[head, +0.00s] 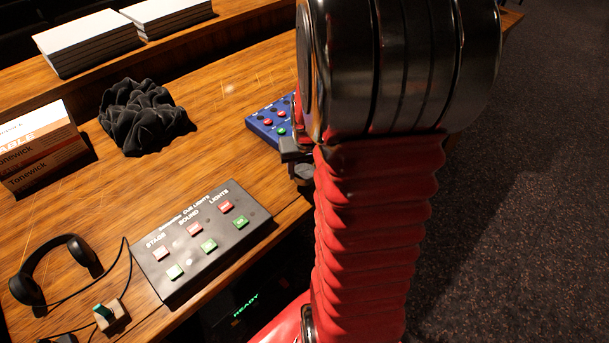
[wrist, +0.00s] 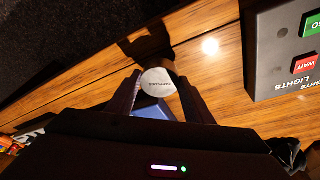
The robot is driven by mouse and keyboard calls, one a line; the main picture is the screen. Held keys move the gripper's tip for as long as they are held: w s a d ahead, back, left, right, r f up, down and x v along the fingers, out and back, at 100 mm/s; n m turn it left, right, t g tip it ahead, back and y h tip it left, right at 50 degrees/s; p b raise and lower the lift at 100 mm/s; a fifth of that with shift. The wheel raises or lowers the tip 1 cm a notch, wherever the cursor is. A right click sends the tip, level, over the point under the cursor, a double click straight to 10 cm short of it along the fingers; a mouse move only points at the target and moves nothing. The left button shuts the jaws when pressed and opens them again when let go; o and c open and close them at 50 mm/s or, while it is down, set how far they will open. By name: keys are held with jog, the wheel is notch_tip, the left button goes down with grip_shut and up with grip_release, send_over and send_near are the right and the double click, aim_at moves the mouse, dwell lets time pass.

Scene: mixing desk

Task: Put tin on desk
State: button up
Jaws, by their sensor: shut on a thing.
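The tin (wrist: 157,84) shows in the wrist view as a small round grey lid with faint dark print. My gripper (wrist: 160,80) is shut on it, with one dark finger on each side. The tin's sides are mostly hidden below the lid. The wooden desk (wrist: 80,82) lies behind the tin, with a dark shadow near the desk's edge. I cannot tell how far the tin is above the wood. In the head view only a dark part of my gripper (head: 297,165) shows by the desk's right edge, and my red arm hides the tin.
A blue button box (head: 265,121) is close to my gripper, partly hidden. A dark cue lights box (head: 201,241), headphones (head: 54,265), black cloth (head: 143,115), orange-and-white box (head: 38,148) and paper stacks (head: 88,43) occupy the desk. Bare wood lies between cloth and cue box.

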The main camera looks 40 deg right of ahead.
jog(key=shift+f, duration=1.3)
jog(key=shift+f, duration=0.1)
jog(key=o, duration=1)
jog(key=v, duration=1.2)
jog(key=shift+w, duration=0.1)
